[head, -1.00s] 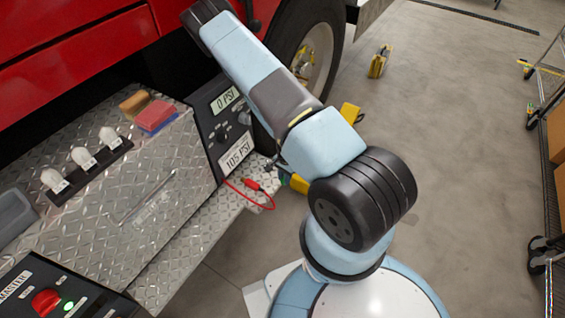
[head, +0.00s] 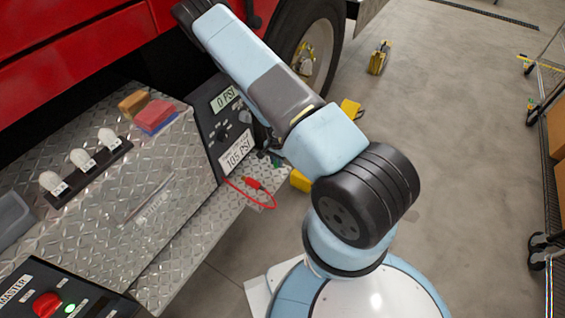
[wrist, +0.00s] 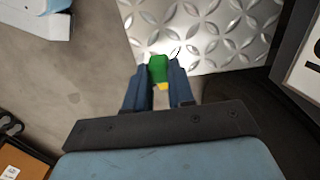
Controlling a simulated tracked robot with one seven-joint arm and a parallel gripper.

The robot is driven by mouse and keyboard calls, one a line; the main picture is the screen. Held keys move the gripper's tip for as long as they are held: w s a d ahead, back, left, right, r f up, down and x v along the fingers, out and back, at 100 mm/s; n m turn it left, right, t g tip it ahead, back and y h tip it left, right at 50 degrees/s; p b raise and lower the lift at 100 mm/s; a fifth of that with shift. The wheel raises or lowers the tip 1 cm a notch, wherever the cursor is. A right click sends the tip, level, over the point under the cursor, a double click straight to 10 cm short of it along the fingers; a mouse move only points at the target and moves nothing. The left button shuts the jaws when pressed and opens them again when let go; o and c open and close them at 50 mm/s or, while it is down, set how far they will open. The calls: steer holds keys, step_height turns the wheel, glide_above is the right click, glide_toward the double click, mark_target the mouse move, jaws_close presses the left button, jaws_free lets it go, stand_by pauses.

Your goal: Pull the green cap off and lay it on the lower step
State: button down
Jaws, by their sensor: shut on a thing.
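The green cap (wrist: 157,68) shows in the wrist view between the fingertips of my gripper (wrist: 158,76), which is shut on it. A small yellow part shows at the cap's near end. The lower step (wrist: 215,30) is bare diamond plate just beyond the cap in the wrist view. Whether the cap touches the step I cannot tell. In the head view the lower step (head: 200,235) runs below the panel, and my arm mostly hides the gripper; a small dark green patch (head: 276,160) shows near the step's far end.
A red plug-like piece (head: 255,184) on a red cord lies at the step's outer edge. The gauge panel (head: 222,130) stands close beside my gripper. Several white-handled levers (head: 82,158) are on the upper step. Yellow blocks (head: 302,181) stand on the floor beyond.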

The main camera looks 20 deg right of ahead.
mark_target(269, 168)
steer(key=w+a, duration=0.1)
steer(key=w+a+f, duration=0.1)
steer(key=w, duration=0.1)
steer(key=shift+w+a+f, duration=0.1)
steer(key=shift+a, duration=0.05)
steer(key=shift+w+f, duration=0.1)
steer(key=shift+f, duration=0.6)
steer(key=shift+a+f, duration=0.1)
steer(key=shift+f, duration=1)
steer(key=c, duration=0.9)
jaws_free()
steer(key=shift+r, duration=0.1)
step_height(269, 168, up, 14)
steer(key=shift+f, duration=0.25)
